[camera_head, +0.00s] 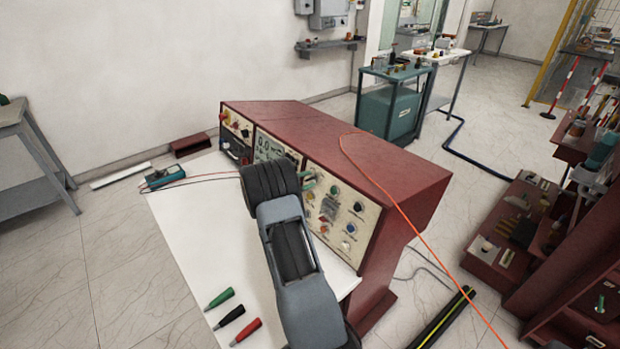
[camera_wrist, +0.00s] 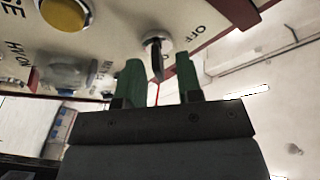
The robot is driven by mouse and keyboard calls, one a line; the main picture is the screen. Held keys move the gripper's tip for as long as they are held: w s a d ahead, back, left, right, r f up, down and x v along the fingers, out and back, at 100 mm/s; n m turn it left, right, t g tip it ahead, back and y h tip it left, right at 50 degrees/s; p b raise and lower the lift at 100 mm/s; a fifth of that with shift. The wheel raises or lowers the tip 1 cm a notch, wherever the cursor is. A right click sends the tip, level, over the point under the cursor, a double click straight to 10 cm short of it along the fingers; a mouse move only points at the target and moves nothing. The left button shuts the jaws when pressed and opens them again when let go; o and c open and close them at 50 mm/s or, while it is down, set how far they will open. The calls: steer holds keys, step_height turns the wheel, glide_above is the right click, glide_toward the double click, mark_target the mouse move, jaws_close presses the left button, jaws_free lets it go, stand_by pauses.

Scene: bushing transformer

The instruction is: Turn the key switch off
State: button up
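The key switch (camera_wrist: 156,58) shows in the wrist view as a round metal lock with a dark flat key standing out of it and a thin red line below. An "OFF" label is printed beside it on the cream panel (camera_wrist: 110,25). My gripper (camera_wrist: 160,78) is open, its two green fingers apart on either side of the key, with visible gaps. I cannot tell how far the fingertips reach along the key. In the head view, my gripper (camera_head: 309,182) is at the front panel of the red console (camera_head: 390,160); my arm hides part of the panel and the key.
A yellow button (camera_wrist: 65,12) and a clear-covered part (camera_wrist: 75,72) sit near the key on the panel. Green, black and red probes (camera_head: 232,315) lie on the white tabletop (camera_head: 185,225). A teal meter (camera_head: 163,177) with leads lies at its far left.

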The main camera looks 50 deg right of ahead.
steer(key=shift+s+d, duration=0.2)
steer(key=shift+d, duration=0.4)
jaws_close()
